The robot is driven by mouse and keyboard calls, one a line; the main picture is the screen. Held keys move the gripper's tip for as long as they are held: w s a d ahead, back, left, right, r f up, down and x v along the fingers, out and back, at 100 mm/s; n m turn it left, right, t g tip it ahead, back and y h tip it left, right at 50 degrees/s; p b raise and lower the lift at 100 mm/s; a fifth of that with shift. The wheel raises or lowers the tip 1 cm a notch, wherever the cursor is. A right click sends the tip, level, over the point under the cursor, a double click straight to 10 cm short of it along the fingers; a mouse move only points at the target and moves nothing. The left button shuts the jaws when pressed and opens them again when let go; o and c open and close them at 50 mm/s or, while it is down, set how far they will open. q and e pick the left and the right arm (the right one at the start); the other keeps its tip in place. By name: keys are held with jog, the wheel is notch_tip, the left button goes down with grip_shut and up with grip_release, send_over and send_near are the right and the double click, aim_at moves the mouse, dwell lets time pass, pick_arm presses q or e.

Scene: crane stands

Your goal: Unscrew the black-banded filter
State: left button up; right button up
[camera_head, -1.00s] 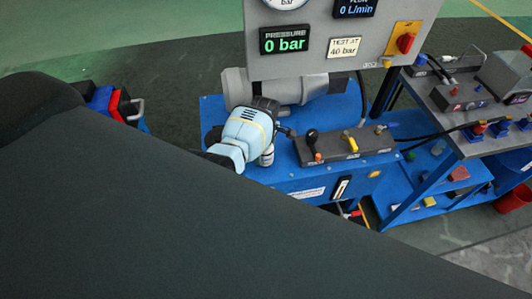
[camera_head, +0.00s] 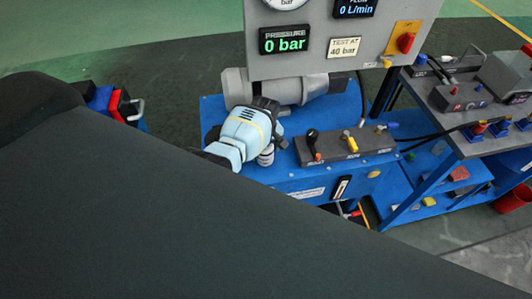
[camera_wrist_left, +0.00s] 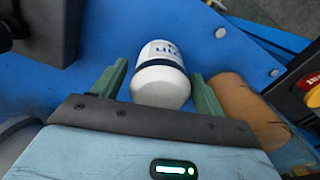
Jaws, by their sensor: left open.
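In the head view the white canister (camera_head: 266,158) shows below my light-blue left wrist, on the blue power unit (camera_head: 290,180). The fingertips are hard to make out there. My right gripper is not in view.
A brown-orange cylinder (camera_wrist_left: 240,97) stands close beside the right finger in the wrist view. A dark valve block with levers (camera_head: 345,146) is right of the wrist. The gauge panel (camera_head: 350,62), reading 0 bar, rises behind. A grey motor (camera_head: 300,88) lies behind the wrist.

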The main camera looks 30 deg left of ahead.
pick_arm(q)
jog(key=m, duration=0.8)
jog(key=shift+m, duration=0.4)
jog(key=c, duration=1.1)
jog(key=shift+w+r, duration=0.1)
jog(key=shift+r, duration=0.1)
